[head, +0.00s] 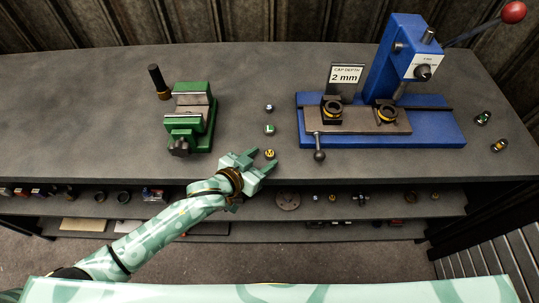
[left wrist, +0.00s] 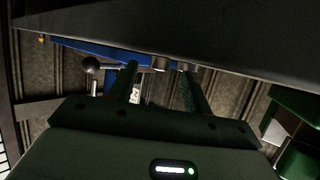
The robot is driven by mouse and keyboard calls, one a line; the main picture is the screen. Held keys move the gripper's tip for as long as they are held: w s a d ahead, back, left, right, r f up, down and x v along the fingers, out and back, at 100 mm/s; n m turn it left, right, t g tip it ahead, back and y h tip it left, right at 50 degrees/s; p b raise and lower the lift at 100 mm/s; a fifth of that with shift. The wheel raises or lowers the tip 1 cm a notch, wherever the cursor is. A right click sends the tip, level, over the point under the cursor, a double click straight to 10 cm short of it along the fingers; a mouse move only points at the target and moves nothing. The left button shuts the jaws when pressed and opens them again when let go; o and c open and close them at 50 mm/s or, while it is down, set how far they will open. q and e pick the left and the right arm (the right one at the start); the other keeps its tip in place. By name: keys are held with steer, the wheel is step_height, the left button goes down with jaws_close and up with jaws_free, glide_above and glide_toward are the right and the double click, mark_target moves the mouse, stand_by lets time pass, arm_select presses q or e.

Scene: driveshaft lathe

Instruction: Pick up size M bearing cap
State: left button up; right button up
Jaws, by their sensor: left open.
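The size M bearing cap (head: 270,154), small and round with a yellow top, sits near the table's front edge in the head view. My left gripper (head: 263,158) is open, with its fingers pointing right beside this cap. I cannot tell whether the cap is between the fingers or touching them. The left wrist view shows the same two fingers (left wrist: 160,78) apart with nothing held between them; I cannot make out the cap there. A cap marked L (head: 269,129) in green and another small cap (head: 269,108) stand in a row behind it. My right gripper is not in view.
A green vise (head: 190,118) stands left of the caps, with a dark upright handle (head: 159,82) behind it. The blue press (head: 438,122) and a "CAP DEPTH 2 mm" sign (head: 345,75) stand right. Two small parts (head: 498,145) lie far right. A shelf (head: 400,211) runs below the tabletop.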

arm_select(q)
steer(key=shift+x, duration=0.9)
steer(key=shift+s, duration=0.1)
steer(key=c, duration=1.1)
jaws_close()
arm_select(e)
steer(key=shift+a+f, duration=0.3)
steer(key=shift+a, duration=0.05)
arm_select(q)
steer(key=shift+r, duration=0.1)
